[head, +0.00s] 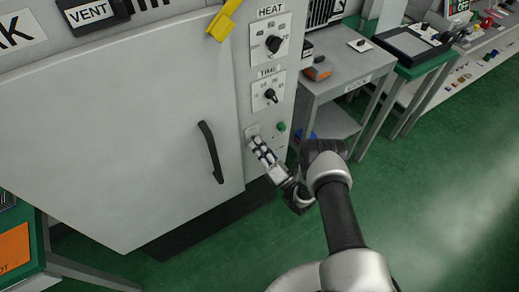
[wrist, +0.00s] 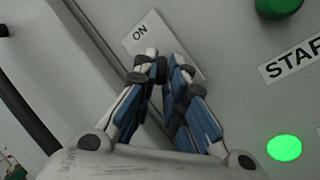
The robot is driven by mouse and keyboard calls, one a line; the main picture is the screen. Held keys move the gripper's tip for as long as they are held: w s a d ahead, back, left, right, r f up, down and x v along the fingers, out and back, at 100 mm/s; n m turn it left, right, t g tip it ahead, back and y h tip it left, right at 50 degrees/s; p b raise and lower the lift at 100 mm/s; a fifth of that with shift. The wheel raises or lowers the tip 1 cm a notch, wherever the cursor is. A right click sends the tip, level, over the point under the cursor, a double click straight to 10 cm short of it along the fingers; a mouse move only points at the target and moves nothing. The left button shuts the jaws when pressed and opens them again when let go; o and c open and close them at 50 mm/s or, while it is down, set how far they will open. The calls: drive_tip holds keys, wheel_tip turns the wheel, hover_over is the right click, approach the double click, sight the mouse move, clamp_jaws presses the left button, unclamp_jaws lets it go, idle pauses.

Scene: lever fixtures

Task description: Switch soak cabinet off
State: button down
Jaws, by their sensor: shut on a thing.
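The large grey soak cabinet (head: 120,120) fills the left of the head view, with its door shut. Low on its right-hand panel is a small switch plate (head: 252,130), marked ON at its upper left in the wrist view (wrist: 140,34). My gripper (head: 259,146) is at this plate. In the wrist view its two blue-padded fingers (wrist: 164,62) are closed together over the plate, shut on the switch lever. The fingers hide the lever, so its position cannot be read. A green indicator (wrist: 284,148) is lit at the right.
A green button (head: 281,127) labelled START sits close right of the plate. The TIME knob (head: 270,96) and HEAT knob (head: 273,44) are above. The black door handle (head: 211,152) is to the left. A grey cart (head: 335,85) stands to the right.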

drive_tip(key=c, duration=1.6)
unclamp_jaws()
drive_tip(key=shift+c, duration=0.2)
drive_tip(key=v, duration=0.7)
drive_tip(key=shift+s+d, duration=0.15)
drive_tip(key=shift+f, duration=0.2)
